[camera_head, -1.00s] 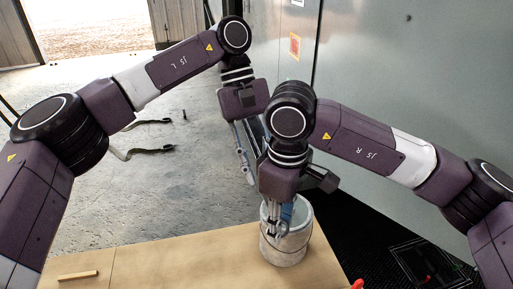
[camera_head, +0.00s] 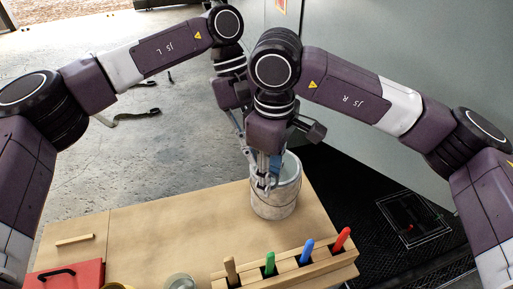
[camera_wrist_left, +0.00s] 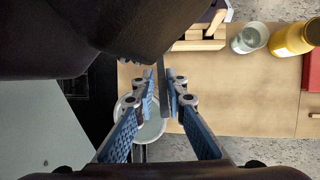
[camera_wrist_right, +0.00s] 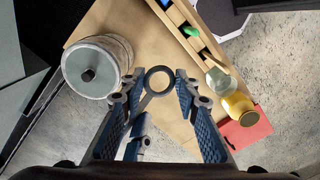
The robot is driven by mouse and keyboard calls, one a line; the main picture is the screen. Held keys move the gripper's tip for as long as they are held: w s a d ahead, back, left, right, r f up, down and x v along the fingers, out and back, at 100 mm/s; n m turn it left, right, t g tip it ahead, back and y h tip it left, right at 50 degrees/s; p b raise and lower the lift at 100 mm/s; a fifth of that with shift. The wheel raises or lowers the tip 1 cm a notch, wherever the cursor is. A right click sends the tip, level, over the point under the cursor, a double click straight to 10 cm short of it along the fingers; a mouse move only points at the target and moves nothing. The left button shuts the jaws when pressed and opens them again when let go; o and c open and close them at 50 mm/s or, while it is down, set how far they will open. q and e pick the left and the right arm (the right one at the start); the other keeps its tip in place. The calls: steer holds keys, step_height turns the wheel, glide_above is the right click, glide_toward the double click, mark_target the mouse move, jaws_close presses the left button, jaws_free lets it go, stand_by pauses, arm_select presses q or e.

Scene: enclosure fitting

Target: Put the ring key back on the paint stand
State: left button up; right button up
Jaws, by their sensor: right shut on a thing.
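The ring key (camera_wrist_right: 158,79) shows in the right wrist view as a dark ring with a shank running down beside the left finger. My right gripper (camera_wrist_right: 153,92) is shut on it. In the left wrist view a dark bar, seemingly the key's shank (camera_wrist_left: 162,90), lies between the fingers of my left gripper (camera_wrist_left: 164,88), which look apart. In the head view my right gripper (camera_head: 266,185) is in front of the pale can, and my left gripper is mostly hidden behind it. The wooden stand (camera_head: 290,276), probably the paint stand, holds green, blue and red pens and a wooden handle.
A pale metal can (camera_head: 274,207) stands at the table's far right corner. A red box (camera_head: 72,278), a glass jar (camera_head: 180,281) and a yellow jar (camera_wrist_right: 238,106) stand at the front. A wooden strip (camera_head: 75,240) lies at left. The middle of the wooden table (camera_head: 160,235) is clear.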

steer(key=o, duration=1.1)
steer(key=shift+a, duration=0.1)
steer(key=shift+o, duration=0.2)
steer(key=shift+s, duration=0.1)
